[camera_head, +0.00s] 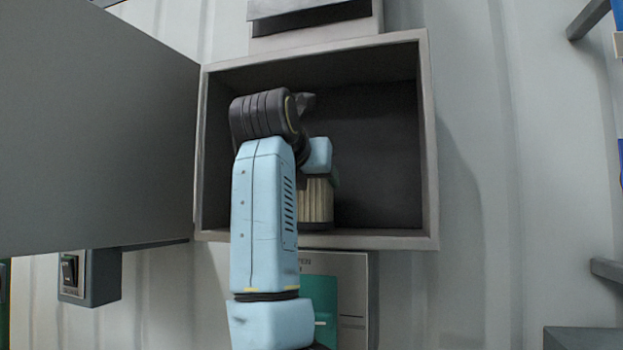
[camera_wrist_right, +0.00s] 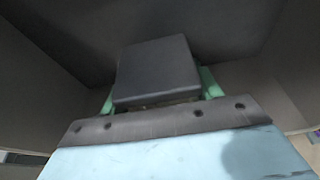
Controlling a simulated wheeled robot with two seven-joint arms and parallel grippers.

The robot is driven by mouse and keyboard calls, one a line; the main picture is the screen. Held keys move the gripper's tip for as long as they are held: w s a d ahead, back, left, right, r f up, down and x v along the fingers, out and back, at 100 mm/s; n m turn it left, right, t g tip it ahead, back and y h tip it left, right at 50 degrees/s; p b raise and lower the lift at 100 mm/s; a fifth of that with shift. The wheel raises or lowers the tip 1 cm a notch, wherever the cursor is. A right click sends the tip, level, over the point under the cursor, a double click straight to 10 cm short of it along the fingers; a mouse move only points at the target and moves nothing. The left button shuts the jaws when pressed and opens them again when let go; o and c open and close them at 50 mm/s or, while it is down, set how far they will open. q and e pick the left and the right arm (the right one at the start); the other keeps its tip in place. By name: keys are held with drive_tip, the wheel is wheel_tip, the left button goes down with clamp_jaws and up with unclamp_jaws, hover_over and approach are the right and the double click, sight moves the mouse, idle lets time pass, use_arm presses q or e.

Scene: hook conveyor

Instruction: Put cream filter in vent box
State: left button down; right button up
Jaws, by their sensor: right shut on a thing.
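The cream filter (camera_head: 316,203), with cream pleats and dark ends, is upright inside the open vent box (camera_head: 432,150), near the bottom, left of centre. My right arm reaches into the box and covers part of the filter's left side. My right gripper (camera_wrist_right: 158,92) is shut on the filter, one green finger on each side of its dark end cap (camera_wrist_right: 157,68). Whether the filter's underside touches the box floor cannot be told. My left gripper is not in view.
The box's grey door (camera_head: 95,130) stands open to the left. A switch box (camera_head: 88,277) is on the wall below it. A panel with a green section (camera_head: 320,290) is under the vent box. The right part of the box is empty.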

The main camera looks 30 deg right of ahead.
idle(0.3)
drive_tip(key=shift+f, duration=0.2)
drive_tip(key=o, duration=1.1)
drive_tip(key=shift+c, duration=0.2)
drive_tip(key=shift+d, duration=0.1)
drive_tip(key=shift+r, duration=0.25)
drive_tip(key=b+v, duration=0.3)
drive_tip(key=v, duration=0.9)
drive_tip(key=shift+f, duration=0.1)
